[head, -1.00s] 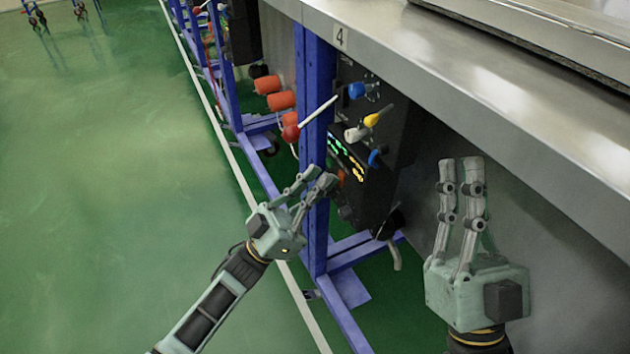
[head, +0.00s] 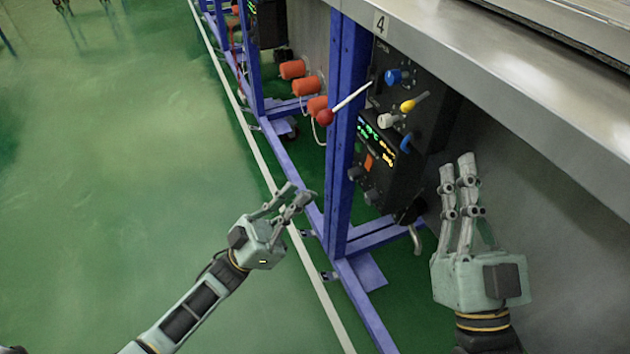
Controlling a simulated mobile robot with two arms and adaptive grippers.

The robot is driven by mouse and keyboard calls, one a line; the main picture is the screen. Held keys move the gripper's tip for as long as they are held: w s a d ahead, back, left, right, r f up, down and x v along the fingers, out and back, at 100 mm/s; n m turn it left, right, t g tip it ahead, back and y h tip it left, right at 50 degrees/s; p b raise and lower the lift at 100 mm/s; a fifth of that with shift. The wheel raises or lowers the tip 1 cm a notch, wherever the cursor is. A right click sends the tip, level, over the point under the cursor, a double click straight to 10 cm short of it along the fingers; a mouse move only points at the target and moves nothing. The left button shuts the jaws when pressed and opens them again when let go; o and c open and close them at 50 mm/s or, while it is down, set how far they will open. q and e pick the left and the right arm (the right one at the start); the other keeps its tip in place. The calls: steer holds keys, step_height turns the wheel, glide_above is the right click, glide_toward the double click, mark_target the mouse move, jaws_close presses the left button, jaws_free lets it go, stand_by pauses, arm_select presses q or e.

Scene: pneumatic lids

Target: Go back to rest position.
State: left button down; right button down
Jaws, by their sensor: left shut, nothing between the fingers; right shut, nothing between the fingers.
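My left gripper (head: 300,195) is shut and empty. It hangs over the green floor, to the left of the blue frame post and apart from it. My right gripper (head: 458,168) is shut and empty, its fingers pointing up in the picture, in front of the grey metal side below the tabletop. The black control panel (head: 427,85) stands between the two grippers, further away. It carries a white lever with a red ball (head: 325,117), a blue knob (head: 394,77) and a yellow-tipped handle (head: 408,105). Neither gripper appears to touch the panel.
A blue frame (head: 346,120) supports the metal tabletop (head: 500,75), whose edge runs above my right gripper. Orange cylinders (head: 306,86) sit beyond the post. The green floor (head: 120,200) at the left is open, with a white line along the frame.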

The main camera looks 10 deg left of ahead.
arm_select(q)
steer(key=shift+v, duration=0.95)
